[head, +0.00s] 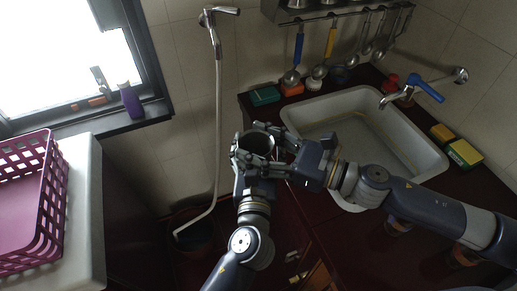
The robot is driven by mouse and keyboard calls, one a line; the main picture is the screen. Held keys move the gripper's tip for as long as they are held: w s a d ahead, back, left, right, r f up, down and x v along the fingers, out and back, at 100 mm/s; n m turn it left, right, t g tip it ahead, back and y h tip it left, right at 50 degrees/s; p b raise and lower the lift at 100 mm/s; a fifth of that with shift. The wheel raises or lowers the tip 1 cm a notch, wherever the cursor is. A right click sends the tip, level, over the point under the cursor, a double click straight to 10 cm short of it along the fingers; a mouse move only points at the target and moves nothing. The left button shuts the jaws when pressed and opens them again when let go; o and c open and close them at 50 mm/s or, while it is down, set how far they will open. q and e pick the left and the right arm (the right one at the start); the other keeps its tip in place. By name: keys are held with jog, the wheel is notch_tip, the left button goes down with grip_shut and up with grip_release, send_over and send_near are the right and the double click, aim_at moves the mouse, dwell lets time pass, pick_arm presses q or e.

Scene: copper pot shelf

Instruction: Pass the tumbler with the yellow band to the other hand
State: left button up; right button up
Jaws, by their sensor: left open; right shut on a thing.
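A dark, round-mouthed tumbler (257,141) is held in the air near the middle of the head view, its mouth facing up. My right gripper (272,143) reaches in from the right and is shut on the tumbler. My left gripper (252,160) comes up from below and is open, with its fingers close around the tumbler's near side. I cannot tell whether the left fingers touch it. The yellow band cannot be made out; the fingers hide much of the tumbler's wall.
A white sink (432,158) with a blue-handled tap (425,90) lies at the right, sponges (464,153) beside it. Utensils hang from a rail (345,24) behind. A purple basket (35,200) stands on a white top at the left.

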pick_arm(q)
jog(key=c, duration=0.9)
jog(key=shift+d, duration=0.1)
jog(key=shift+c, duration=1.1)
jog(key=shift+s, duration=0.1)
jog(key=shift+c, duration=0.2)
pick_arm(e)
jog(key=shift+s+a, duration=0.1)
jog(key=o, duration=1.2)
